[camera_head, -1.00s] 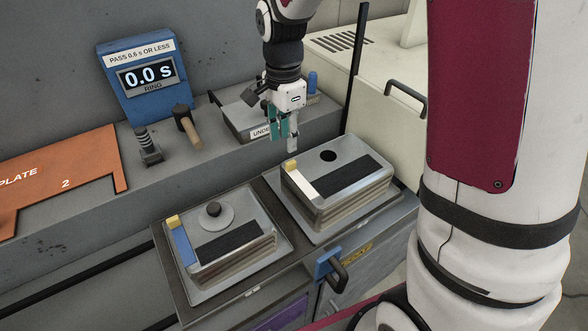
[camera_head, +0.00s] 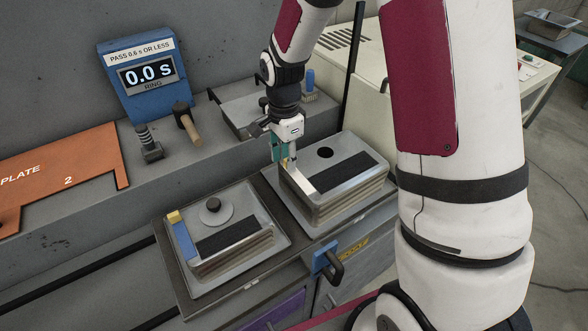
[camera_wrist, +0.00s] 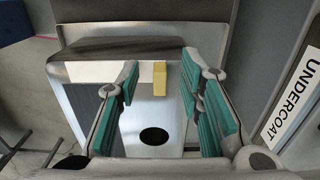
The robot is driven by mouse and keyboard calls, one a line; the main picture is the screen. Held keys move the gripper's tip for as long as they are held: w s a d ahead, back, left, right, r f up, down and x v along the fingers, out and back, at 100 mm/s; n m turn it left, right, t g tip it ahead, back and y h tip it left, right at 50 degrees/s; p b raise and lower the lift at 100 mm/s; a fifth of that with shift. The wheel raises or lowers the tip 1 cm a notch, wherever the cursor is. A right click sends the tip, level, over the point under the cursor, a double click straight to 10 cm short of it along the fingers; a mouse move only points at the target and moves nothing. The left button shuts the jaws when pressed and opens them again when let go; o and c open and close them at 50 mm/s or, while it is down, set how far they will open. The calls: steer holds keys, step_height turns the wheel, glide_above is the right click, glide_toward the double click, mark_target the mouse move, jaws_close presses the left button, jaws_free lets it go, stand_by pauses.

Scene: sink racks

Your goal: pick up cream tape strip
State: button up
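The cream tape strip (camera_head: 302,182) lies flat along the left edge of the right-hand metal block's top. In the wrist view the strip (camera_wrist: 90,72) runs across the block, with a yellow tab (camera_wrist: 160,79) at its end. My gripper (camera_head: 286,162) is over that end of the block. In the wrist view its teal-padded fingers are open, one on each side of the yellow tab, and nothing is held. I cannot tell whether the fingertips touch the block. In the head view the gripper hides most of the tab.
The right block's top has a dark patch (camera_head: 340,172) and a black hole (camera_head: 326,152).

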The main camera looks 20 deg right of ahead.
jaws_close()
steer(key=shift+w+r, duration=0.1)
steer(key=shift+r, duration=0.4)
steer(key=r, duration=0.1)
steer(key=s+r, duration=0.1)
steer(key=shift+r+b, duration=0.35)
steer(key=shift+b, duration=0.05)
steer(key=s+d+r, duration=0.1)
steer(key=s+d, duration=0.2)
steer(key=s, duration=1.2)
steer(key=shift+d+r, duration=0.15)
